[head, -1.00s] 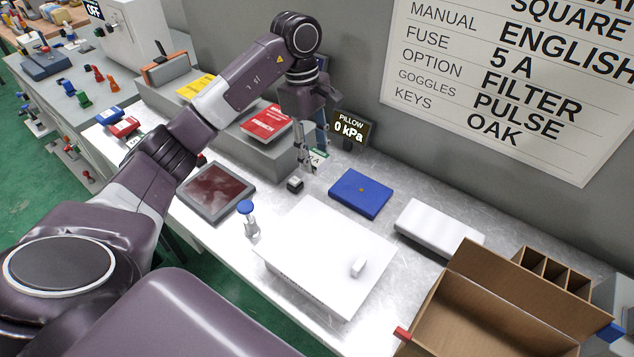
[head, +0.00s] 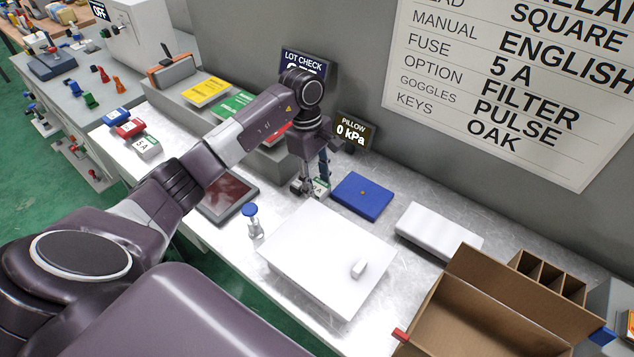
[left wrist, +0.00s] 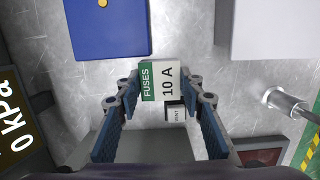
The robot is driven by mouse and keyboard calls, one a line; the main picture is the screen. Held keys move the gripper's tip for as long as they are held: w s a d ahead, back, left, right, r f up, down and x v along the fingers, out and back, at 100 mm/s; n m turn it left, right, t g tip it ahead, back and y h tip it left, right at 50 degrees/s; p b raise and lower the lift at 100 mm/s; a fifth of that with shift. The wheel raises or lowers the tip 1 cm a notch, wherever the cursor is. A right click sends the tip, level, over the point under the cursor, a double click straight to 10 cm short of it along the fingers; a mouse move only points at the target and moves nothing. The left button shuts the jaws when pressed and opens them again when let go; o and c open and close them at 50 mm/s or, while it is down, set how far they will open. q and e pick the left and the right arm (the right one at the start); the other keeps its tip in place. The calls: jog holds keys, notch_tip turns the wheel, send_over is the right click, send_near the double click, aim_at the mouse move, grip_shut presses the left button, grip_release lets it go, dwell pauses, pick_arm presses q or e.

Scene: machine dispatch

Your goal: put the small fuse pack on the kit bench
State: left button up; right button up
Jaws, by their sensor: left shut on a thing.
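My left gripper (head: 308,190) is low over the metal bench (head: 395,205), left of the blue flat case. In the left wrist view the gripper (left wrist: 161,92) is shut on a small white and green fuse pack (left wrist: 160,82) marked "FUSES 10 A". The pack also shows beside the fingers in the head view (head: 320,187). I cannot tell whether it touches the bench. Another small pack (head: 147,147), marked "5 A", lies at the left end of the bench. My right gripper is not in view.
A small dark block (left wrist: 175,112) sits right by the held pack. Around are the blue case (head: 362,195), a white box (head: 325,260), a dark red-screened pad (head: 228,198), a blue-topped bottle (head: 252,221) and an open carton (head: 490,310). A wall sign (head: 520,90) reads "FUSE 5 A".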

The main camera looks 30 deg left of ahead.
pick_arm(q)
jog(key=o, duration=1.1)
jog(key=shift+f, duration=0.1)
jog(key=shift+r+p, duration=0.3)
jog(key=shift+p, duration=0.05)
jog(key=shift+w+a+r+b, duration=0.1)
jog(key=shift+a+r+b, duration=0.35)
jog(key=shift+r, duration=1.5)
jog(key=shift+s+a+r+b, duration=0.15)
jog(key=shift+r+b, duration=0.6)
jog(key=shift+r, duration=1.15)
jog(key=shift+w+a+r+b, duration=0.25)
jog(key=shift+r+b, duration=0.35)
jog(key=shift+r, duration=1.35)
jog(key=shift+s, duration=0.1)
